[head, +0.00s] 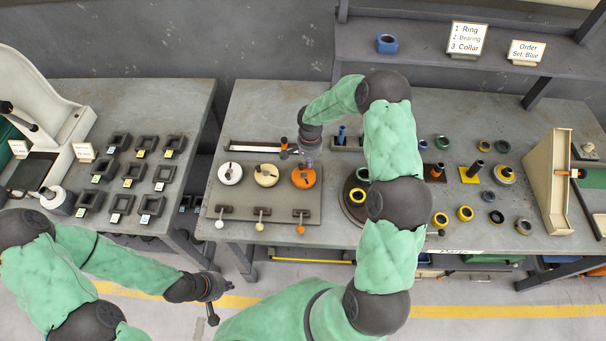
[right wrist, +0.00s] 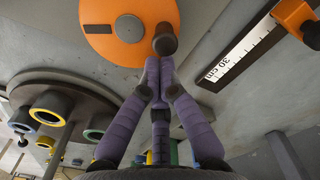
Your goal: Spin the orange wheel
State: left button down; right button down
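The orange wheel (head: 304,177) is a flat disc at the right end of a row of three on a grey panel. In the right wrist view the orange wheel (right wrist: 118,28) shows a pale hub and a dark brown knob (right wrist: 165,38) near its rim. My right gripper (head: 308,160) is at the wheel's far edge. In the right wrist view its fingers (right wrist: 157,72) are drawn together, with the tips right by the knob; I cannot tell whether they touch it. My left gripper (head: 211,300) hangs low in front of the benches, away from the wheel; its fingers are unclear.
A white wheel (head: 230,173) and a cream wheel (head: 266,175) stand left of the orange one. Small levers (head: 261,213) line the panel's front. A scale slot (right wrist: 240,55) with an orange slider (right wrist: 294,14) lies behind. A dark turntable (head: 350,206) with rings is at right.

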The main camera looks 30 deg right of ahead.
jog(key=a+b, duration=0.1)
jog(key=a, duration=0.1)
jog(key=a+b, duration=0.1)
jog(key=a, duration=0.2)
jog(key=a+b, duration=0.1)
jog(key=a, duration=0.1)
jog(key=shift+w+a, duration=0.15)
jog(key=shift+w, duration=0.25)
jog(key=shift+a, duration=0.15)
jog(key=shift+r, duration=0.4)
notch_tip(320, 180, up, 6)
jog(key=p, duration=0.2)
jog(key=shift+a+r, duration=0.15)
jog(key=shift+a, duration=0.25)
jog(key=shift+w, duration=0.1)
